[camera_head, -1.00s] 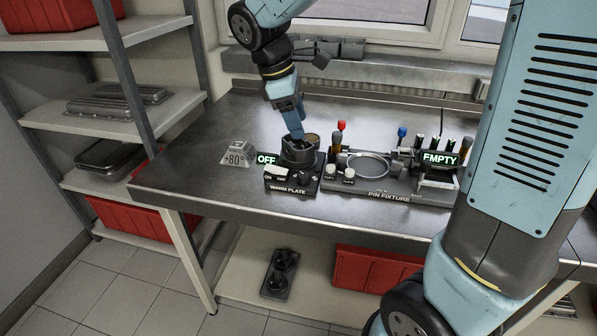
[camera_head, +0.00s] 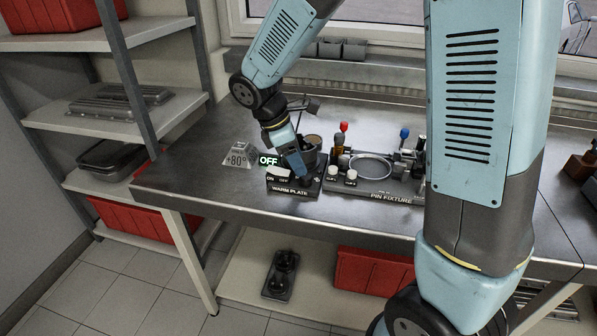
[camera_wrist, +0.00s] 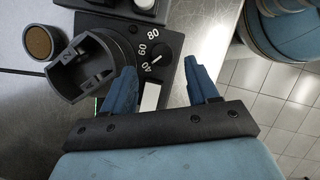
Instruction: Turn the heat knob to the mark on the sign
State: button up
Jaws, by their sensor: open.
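The warm plate (camera_head: 290,189) stands at the front of the bench, its lit sign (camera_head: 268,160) reading OFF. The heat knob (camera_wrist: 154,66) is a dark round dial with 40, 60 and 80 printed around it. Its exact pointer setting is too small to read surely. The sign (camera_head: 238,155) left of the plate reads +80°. My gripper (camera_wrist: 159,66) is open, with its blue fingertips on either side of the knob, apart from it as far as I can tell. In the head view, my gripper (camera_head: 304,174) hides the knob.
A dark grey piston-like part (camera_wrist: 84,66) sits on the plate close to my left finger. A white ON/OFF rocker (camera_wrist: 151,97) lies between the fingers. A brown-topped cylinder (camera_wrist: 38,42) stands behind. The pin fixture (camera_head: 385,190) is just right of the plate.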

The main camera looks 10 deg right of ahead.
aim_at(306, 179)
jog(key=shift+x, duration=2.4)
jog(key=c, duration=1)
jog(key=shift+a+r, duration=0.1)
jog(key=shift+a, duration=0.45)
jog(key=shift+w+d, duration=0.1)
jog(key=shift+d, duration=0.35)
jog(key=shift+w+d+m, duration=0.1)
jog(key=shift+m, duration=0.6)
